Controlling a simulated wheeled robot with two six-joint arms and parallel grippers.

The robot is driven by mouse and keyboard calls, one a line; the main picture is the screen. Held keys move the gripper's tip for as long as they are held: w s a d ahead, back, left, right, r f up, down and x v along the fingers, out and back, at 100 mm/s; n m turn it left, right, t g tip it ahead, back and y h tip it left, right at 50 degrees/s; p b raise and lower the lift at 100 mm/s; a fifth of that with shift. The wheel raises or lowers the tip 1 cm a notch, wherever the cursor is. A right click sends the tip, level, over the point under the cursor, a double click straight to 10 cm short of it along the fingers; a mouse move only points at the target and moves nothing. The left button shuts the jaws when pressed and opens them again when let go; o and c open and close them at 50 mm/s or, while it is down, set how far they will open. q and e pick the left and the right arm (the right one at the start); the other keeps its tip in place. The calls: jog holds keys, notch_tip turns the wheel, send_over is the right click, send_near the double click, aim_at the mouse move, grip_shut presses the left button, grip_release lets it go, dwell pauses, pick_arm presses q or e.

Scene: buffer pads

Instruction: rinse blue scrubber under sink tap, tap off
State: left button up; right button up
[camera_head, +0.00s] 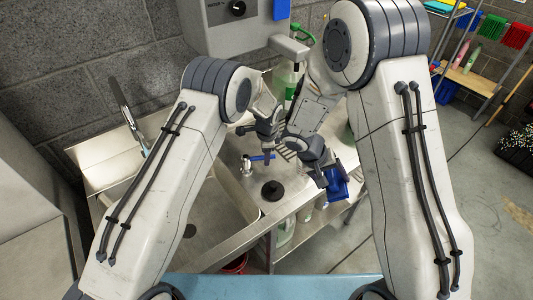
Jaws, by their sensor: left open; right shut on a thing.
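The blue scrubber (338,188) is in my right gripper (322,180), which is shut on it above the right edge of the metal counter. My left gripper (267,157) is open beside a small chrome fitting with a blue lever (258,157) on the counter. I cannot tell whether it touches the lever. The metal sink (222,195) lies to the left, partly hidden by my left arm. A long chrome tap (129,116) stands at its far left side. No running water can be made out.
A black round piece (272,191) sits on the counter right of the basin. Green-and-white bottles (284,88) stand behind the grippers, below a grey wall box (232,30). A shelf rack (475,75) is at the far right. Open floor lies to the right.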

pick_arm(q)
jog(key=shift+c, duration=0.3)
grip_shut()
dwell(1.1)
